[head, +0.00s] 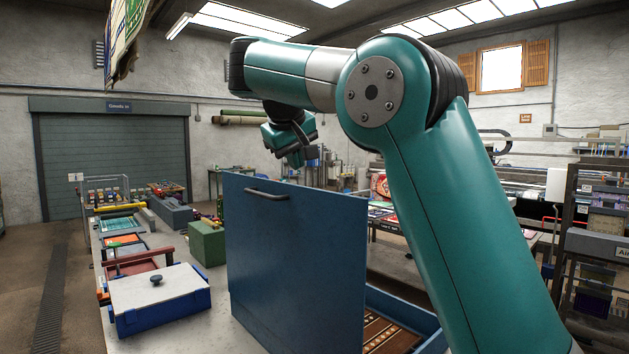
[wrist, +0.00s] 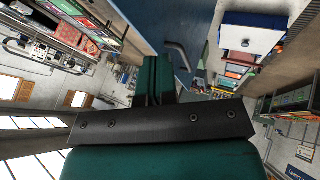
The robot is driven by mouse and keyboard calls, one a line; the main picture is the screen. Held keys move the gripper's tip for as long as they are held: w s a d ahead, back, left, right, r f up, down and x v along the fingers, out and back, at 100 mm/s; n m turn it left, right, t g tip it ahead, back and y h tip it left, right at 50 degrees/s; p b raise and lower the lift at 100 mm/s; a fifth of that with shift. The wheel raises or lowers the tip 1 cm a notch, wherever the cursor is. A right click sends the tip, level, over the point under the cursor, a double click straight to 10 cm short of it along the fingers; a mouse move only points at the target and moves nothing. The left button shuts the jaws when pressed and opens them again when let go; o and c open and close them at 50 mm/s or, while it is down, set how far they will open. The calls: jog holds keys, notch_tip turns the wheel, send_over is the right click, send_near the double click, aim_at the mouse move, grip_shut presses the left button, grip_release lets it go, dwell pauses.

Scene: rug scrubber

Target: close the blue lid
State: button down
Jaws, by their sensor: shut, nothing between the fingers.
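The blue lid (head: 295,260) stands upright, wide open, on a blue box (head: 405,312) with a brown patterned piece inside. A bar handle (head: 266,193) is near the lid's top edge, on the face toward the head camera. My gripper (head: 296,158) is just above the lid's top edge in the head view, pointing down, shut and empty. In the wrist view my gripper (wrist: 156,68) shows beside the blue lid (wrist: 150,22) and its handle (wrist: 178,56). I cannot tell whether the fingers touch the lid.
A blue box with a white, black-knobbed cover (head: 158,290) stands left on the grey bench. Behind it are a green box (head: 207,243) and several coloured trays. A shelf rack (head: 595,245) stands at the right. The air above the bench left of the lid is clear.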

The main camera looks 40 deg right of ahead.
aim_at(317, 199)
jog(key=w+d+f, duration=0.1)
jog(key=d+f, duration=0.1)
jog(key=w+d+f+b, duration=0.1)
jog(key=d+f, duration=0.2)
jog(key=w+d+f, duration=0.1)
jog(key=d+f, duration=0.1)
jog(key=shift+w+d+f+b, duration=0.2)
jog(key=shift+w+d+b, duration=0.1)
jog(key=shift+w+d, duration=0.1)
jog(key=shift+d, duration=0.2)
jog(key=shift+s+d, duration=0.1)
